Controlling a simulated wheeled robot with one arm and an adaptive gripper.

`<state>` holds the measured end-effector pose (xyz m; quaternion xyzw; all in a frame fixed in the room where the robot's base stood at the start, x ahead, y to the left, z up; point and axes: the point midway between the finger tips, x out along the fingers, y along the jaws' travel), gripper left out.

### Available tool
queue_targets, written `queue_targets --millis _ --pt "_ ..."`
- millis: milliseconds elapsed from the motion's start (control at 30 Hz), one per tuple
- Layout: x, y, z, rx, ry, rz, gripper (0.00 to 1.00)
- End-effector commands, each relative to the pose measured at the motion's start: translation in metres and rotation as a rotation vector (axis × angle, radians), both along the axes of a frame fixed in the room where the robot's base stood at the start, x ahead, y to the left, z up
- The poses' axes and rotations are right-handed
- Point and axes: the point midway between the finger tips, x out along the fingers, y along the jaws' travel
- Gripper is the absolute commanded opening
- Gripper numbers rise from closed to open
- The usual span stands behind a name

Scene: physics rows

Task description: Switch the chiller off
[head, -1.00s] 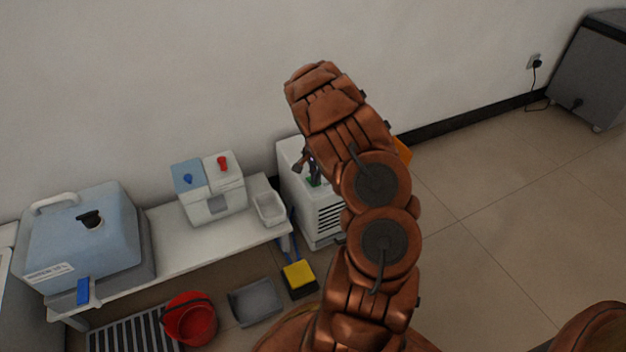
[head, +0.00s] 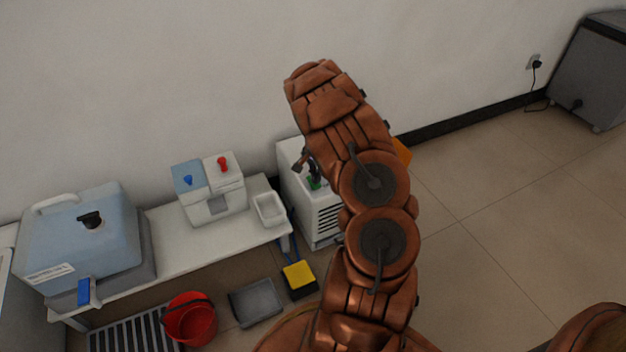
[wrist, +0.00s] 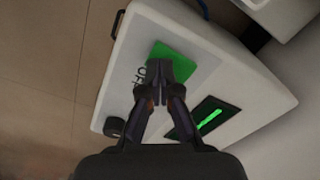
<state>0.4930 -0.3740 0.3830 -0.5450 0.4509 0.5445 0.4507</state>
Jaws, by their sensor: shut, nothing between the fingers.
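The chiller (head: 327,222) is a white box with dark vent slats, standing on the floor against the wall at the right end of the bench. In the wrist view its white top panel (wrist: 223,72) carries a green square (wrist: 177,52), dark lettering beside it, a black knob (wrist: 115,127) and a dark display (wrist: 203,118) with a lit green bar. My gripper (wrist: 158,72) is shut and empty, its fingertips over the near edge of the green square. I cannot tell whether they touch it. In the head view my gripper (head: 314,174) is partly hidden by my arm.
The white bench (head: 172,252) left of the chiller holds a blue-and-white device (head: 208,190), a small white tray (head: 269,209) and a large blue machine (head: 85,240). A red bucket (head: 190,322), a grey tray (head: 256,303) and a yellow-topped item (head: 299,276) lie below.

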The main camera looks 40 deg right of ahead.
Motion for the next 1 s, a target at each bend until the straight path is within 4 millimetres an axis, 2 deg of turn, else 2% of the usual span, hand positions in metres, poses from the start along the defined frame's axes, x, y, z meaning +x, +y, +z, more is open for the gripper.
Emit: queue_targets --millis 800,1000 --pt "0.0 0.001 0.054 0.002 0.001 0.0 0.0" --pt "-0.001 0.001 0.057 0.002 0.001 0.0 0.0"
